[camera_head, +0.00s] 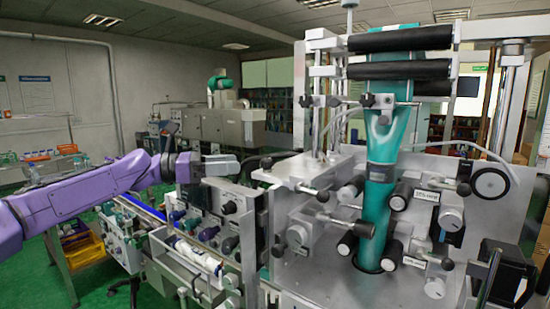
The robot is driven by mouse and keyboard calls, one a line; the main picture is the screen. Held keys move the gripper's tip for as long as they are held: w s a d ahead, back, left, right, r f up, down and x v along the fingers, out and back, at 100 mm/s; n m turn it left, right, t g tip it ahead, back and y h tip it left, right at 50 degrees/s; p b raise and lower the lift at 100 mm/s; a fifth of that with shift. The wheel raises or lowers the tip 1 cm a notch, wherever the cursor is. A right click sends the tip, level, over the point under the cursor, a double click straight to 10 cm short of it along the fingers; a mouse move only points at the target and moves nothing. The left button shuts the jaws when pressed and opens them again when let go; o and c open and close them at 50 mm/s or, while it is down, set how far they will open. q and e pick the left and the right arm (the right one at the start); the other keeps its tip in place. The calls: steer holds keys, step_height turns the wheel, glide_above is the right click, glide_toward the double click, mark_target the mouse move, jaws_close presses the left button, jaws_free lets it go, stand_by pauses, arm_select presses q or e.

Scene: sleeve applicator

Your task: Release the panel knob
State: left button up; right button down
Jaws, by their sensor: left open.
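My left arm, purple, comes in from the left, and its grey and black gripper (228,166) is open in front of the machine's side panel. The panel (209,196) carries several knobs, among them a dark round knob (229,207) below the gripper and another one (230,245) lower down. A black ball-ended handle (266,163) sits just right of the fingertips, with a small gap seen from here. I cannot tell which of these is the panel knob of the task. No knob shows between the fingers. My right gripper is not in view.
The sleeve applicator (325,270), with a teal sleeve tube (379,200), several rollers and black-ended levers, fills the right side. A blue-edged conveyor (143,208) and white rolls (196,252) lie below my arm. A yellow crate (82,245) stands at left. Green floor is open at lower left.

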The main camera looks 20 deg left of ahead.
mark_target(267, 160)
arm_select(q)
steer(key=p+x, duration=0.1)
steer(key=x, duration=0.2)
steer(key=p+x, duration=0.1)
steer(key=x, duration=0.2)
steer(key=p+x, duration=0.1)
steer(key=x, duration=0.3)
steer(key=shift+s+d+r+p, duration=0.2)
steer(key=shift+s+d+p, duration=0.05)
steer(key=shift+s+p, duration=0.1)
steer(key=shift+s+a+r, duration=0.1)
steer(key=shift+s+r, duration=0.05)
steer(key=shift+s, duration=0.35)
steer(key=c, duration=1)
steer(key=shift+o, duration=0.2)
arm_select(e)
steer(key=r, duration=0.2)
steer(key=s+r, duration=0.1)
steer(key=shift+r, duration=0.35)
